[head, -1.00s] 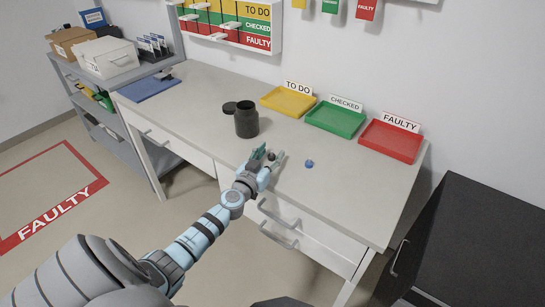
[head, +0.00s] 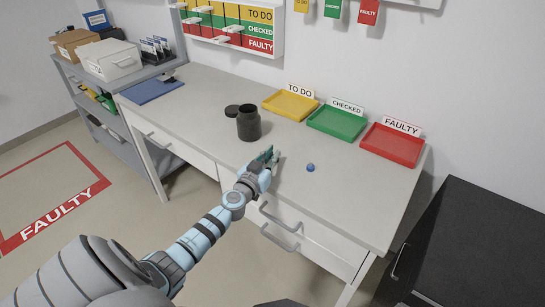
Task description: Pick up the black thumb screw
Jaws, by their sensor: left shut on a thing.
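My left gripper (head: 270,156) is at the worktable, in front of the dark jar and left of the blue knob. Its fingers are closed together on the black thumb screw, which they hide almost wholly; its shape cannot be made out now. The fingertips are at or just above the tabletop; the exact gap cannot be told. My right gripper is not in view.
A small blue knob (head: 310,167) lies on the table (head: 345,195) right of the gripper. A dark open jar (head: 249,125) stands behind, with its lid (head: 232,111) beside it. Yellow (head: 290,105), green (head: 337,123) and red (head: 392,145) trays line the back.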

